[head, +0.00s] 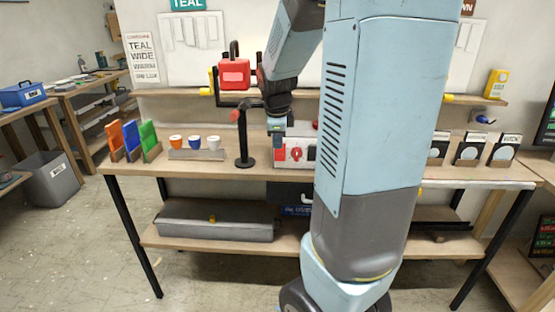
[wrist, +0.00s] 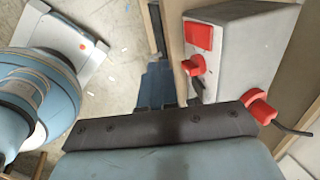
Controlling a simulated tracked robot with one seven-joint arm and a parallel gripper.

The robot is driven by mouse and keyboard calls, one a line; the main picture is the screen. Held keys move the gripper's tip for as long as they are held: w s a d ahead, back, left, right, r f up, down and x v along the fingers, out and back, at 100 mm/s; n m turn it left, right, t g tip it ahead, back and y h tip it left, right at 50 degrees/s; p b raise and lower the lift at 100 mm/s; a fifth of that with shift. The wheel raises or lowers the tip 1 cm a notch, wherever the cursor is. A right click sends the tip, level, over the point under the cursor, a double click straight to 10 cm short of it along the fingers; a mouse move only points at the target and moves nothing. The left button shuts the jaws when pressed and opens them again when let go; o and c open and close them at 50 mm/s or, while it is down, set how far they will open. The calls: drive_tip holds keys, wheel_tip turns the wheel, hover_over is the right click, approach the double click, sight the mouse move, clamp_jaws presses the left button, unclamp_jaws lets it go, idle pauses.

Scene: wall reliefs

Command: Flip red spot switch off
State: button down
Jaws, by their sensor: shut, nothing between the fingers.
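A grey control box (wrist: 240,60) with red controls stands on the bench; its front also shows in the head view (head: 283,153), partly hidden by my arm. In the wrist view it carries a flat red square switch (wrist: 198,36), a red knob (wrist: 193,65) beside it and a larger red knob (wrist: 260,106) on another side. I cannot read which way the switch is set. My gripper (head: 277,128) is shut and empty, pointing down just above and beside the box. I cannot tell whether it touches.
Framed cards (head: 470,150) stand at the right.

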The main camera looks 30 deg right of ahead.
sight(279, 159)
drive_tip(key=x, duration=0.3)
drive_tip(key=w+d+x, duration=0.1)
drive_tip(key=x, duration=0.3)
drive_tip(key=w+x, duration=0.1)
drive_tip(key=x, duration=0.3)
drive_tip(key=shift+d+r, duration=0.25)
drive_tip(key=shift+w+d, duration=0.25)
drive_tip(key=shift+w, duration=0.3)
drive_tip(key=shift+w+f, duration=0.1)
drive_tip(key=shift+w+d+f, duration=0.2)
drive_tip(key=shift+w+d, duration=0.05)
drive_tip(key=shift+r, duration=0.15)
